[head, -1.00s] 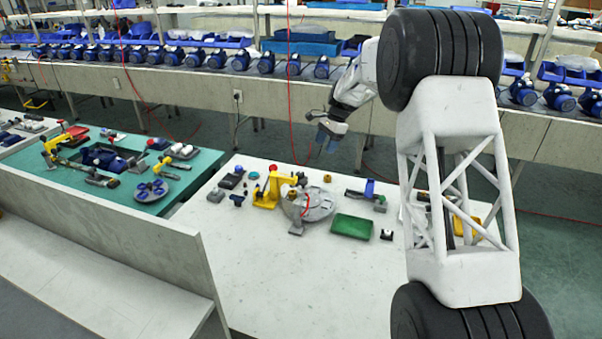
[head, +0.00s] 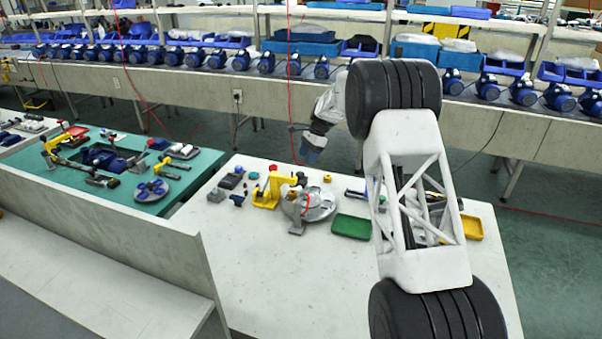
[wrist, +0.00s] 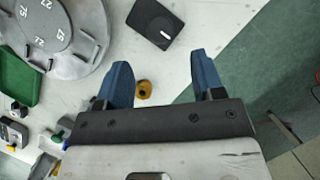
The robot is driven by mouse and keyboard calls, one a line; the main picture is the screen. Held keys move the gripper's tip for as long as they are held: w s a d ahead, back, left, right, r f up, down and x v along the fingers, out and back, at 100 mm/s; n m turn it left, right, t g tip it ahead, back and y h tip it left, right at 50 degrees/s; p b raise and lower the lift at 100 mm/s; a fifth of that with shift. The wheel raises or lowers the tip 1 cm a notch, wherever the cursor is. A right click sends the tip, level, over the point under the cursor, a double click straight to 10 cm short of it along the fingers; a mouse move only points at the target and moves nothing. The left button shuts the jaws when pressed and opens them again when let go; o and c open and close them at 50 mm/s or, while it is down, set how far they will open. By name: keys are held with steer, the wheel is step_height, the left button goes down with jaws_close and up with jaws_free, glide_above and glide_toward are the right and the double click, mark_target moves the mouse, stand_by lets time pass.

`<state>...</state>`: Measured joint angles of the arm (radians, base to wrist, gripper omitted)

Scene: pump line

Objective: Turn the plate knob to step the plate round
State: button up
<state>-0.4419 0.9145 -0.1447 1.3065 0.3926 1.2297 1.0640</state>
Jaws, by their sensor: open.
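The round grey plate (head: 322,207) lies on the white table beside a yellow press (head: 262,198) with a red top. In the wrist view, part of the plate (wrist: 88,18) shows at the upper left, with a dark numbered disc (wrist: 42,22) at its middle. I cannot tell for sure which part is the plate knob. My gripper (head: 310,157) is above the table's far edge, behind and above the plate. In the wrist view, my gripper (wrist: 160,60) has its blue fingers apart with nothing held, to the right of the plate.
A brass-coloured part (wrist: 144,90) lies below the fingers, near a black block (wrist: 154,22). A green tray (head: 351,227) is right of the plate, and a yellow tray (head: 472,229) farther right. The table's front is clear. A teal bench (head: 190,190) stands left.

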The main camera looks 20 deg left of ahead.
mark_target(301, 173)
steer(key=shift+f, duration=0.1)
steer(key=shift+x, duration=3.85)
steer(key=c, duration=0.9)
